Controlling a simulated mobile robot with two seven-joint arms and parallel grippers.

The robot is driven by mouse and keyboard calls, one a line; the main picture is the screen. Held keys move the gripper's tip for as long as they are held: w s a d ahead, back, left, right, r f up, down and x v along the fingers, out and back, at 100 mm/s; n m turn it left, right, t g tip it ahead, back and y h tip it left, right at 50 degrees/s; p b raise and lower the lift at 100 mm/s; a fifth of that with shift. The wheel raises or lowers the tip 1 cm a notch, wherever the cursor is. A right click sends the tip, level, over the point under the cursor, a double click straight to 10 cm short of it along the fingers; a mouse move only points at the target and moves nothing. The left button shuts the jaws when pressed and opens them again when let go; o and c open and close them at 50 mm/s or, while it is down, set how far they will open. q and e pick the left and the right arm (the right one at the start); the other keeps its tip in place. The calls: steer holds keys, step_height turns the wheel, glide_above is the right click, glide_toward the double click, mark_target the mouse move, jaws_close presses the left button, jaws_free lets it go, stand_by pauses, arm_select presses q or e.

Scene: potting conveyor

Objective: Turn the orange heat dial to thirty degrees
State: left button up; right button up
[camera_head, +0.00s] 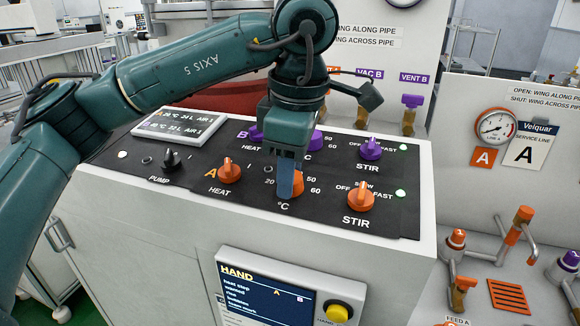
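The orange heat dial (298,184), marked °C, sits on the black sloped panel between the orange HEAT knob (230,173) of row A and the orange STIR knob (360,199). My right gripper is out of view.
Behind my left gripper are the purple row B knobs, partly hidden, with the purple STIR knob (371,149) clear. A black PUMP knob (171,160) and a readout (181,125) lie to the left. A HAND screen (264,290) and yellow button (338,312) are on the front.

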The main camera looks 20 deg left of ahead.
mark_target(297, 198)
arm_select(q)
steer(key=o, duration=0.4)
steer(key=shift+c, duration=0.2)
step_height(297, 198, up, 13)
steer(key=s+d+p, duration=0.1)
steer(key=p, duration=0.1)
steer(key=shift+d, duration=0.2)
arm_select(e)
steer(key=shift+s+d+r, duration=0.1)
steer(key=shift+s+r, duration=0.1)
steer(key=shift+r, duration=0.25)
arm_select(q)
steer(key=shift+s, duration=0.15)
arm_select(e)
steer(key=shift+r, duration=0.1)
